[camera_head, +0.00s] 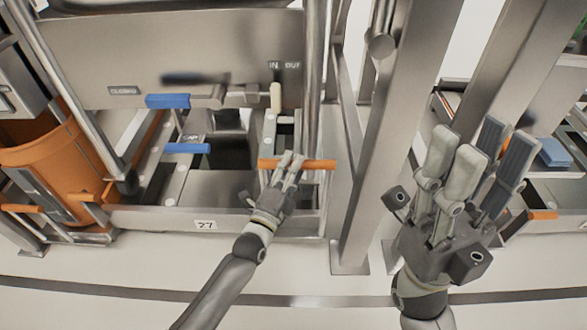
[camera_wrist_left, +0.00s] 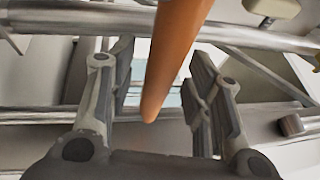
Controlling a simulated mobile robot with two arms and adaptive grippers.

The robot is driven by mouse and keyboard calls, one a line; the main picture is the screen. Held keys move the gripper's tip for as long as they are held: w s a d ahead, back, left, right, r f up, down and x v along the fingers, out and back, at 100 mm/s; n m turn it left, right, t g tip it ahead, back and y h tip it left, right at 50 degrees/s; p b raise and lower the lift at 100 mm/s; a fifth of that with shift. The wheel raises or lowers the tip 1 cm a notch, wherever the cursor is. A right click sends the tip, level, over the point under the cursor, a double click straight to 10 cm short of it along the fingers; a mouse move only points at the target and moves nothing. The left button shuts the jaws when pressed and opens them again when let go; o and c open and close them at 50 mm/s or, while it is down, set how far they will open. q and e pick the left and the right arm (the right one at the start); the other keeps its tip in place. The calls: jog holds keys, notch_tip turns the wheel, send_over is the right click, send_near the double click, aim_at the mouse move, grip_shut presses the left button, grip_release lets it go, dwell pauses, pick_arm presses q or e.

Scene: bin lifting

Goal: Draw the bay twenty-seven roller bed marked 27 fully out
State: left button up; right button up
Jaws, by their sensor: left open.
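The roller bed (camera_head: 150,216) bears a white label marked 27 (camera_head: 205,225) on its front rail and sits low in the steel frame. An orange handle bar (camera_head: 319,164) stands at its right side. My left gripper (camera_head: 290,160) is at the left part of this handle. In the left wrist view the orange handle (camera_wrist_left: 172,65) lies between the open fingers of my left gripper (camera_wrist_left: 155,95), with gaps on both sides. My right gripper (camera_head: 475,150) is raised at the right, its fingers apart and empty.
An orange bin (camera_head: 45,155) stands at the left. A steel post (camera_head: 385,130) rises between my two grippers. The front floor is clear.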

pick_arm(q)
jog(key=shift+w+d+r, duration=0.1)
jog(key=shift+w+d, duration=0.15)
jog(key=shift+w, duration=0.25)
grip_shut()
